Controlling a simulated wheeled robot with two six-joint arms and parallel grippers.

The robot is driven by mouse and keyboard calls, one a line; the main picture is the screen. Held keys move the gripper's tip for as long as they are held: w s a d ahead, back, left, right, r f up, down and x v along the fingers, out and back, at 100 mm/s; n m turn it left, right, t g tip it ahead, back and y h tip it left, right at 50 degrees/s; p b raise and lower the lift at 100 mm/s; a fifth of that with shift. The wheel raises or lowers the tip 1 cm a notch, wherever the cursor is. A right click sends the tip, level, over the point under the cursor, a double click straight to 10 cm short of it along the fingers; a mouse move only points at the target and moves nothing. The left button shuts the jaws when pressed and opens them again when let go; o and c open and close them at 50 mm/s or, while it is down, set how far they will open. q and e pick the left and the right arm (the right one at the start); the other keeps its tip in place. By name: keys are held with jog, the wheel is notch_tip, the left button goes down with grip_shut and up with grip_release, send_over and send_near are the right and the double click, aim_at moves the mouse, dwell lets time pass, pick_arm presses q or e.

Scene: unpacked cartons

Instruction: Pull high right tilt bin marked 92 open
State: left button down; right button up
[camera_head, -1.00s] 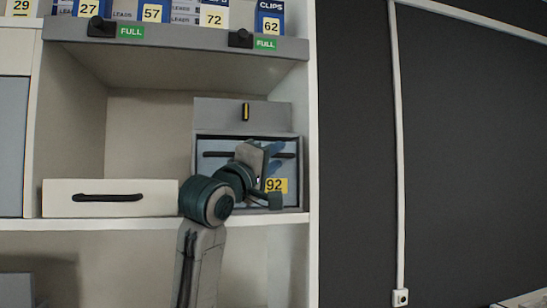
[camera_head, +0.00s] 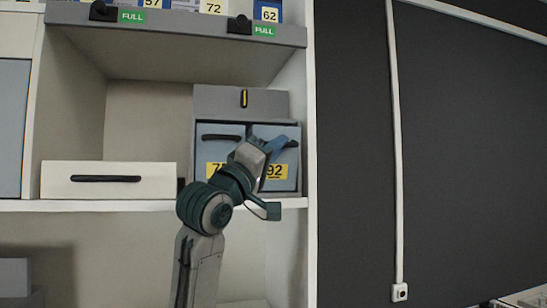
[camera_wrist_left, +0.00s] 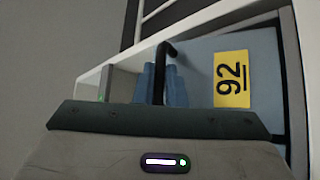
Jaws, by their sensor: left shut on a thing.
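The tilt bin marked 92 (camera_head: 291,171) is the right one of two blue-grey bins in a grey unit on the shelf. Its yellow label (camera_wrist_left: 231,79) shows large in the left wrist view. My left gripper (camera_head: 278,146) reaches its upper front from the left. In the left wrist view the blue fingers (camera_wrist_left: 161,88) lie on both sides of the black handle (camera_wrist_left: 169,50), shut on it. The gripper hides part of the bin front and handle in the head view. I cannot tell whether the bin is tilted out. My right gripper is not in view.
Another bin (camera_head: 209,150), with a partly hidden label, sits directly left. A grey panel with a yellow-marked slot (camera_head: 244,99) is above both. A white drawer (camera_head: 108,180) stands left on the shelf. The cabinet side wall (camera_head: 309,120) is close on the right.

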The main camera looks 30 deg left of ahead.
aim_at(279, 163)
pick_arm(q)
jog(key=f+m+h, duration=0.1)
jog(key=d+m+h+b, duration=0.1)
jog(key=shift+s+f+m+h, duration=0.35)
jog(key=shift+s+m+h, duration=0.05)
jog(key=m+h, duration=0.1)
jog(key=s+d+f+m+h+b, duration=0.1)
jog(key=m, duration=0.1)
jog(key=f+m+h+b, duration=0.1)
jog(key=shift+s+d+f+h, duration=0.15)
jog(key=shift+d+f+h, duration=0.05)
jog(key=shift+d+h, duration=0.1)
jog(key=c, duration=1.5)
grip_release()
jog(key=shift+a, duration=0.1)
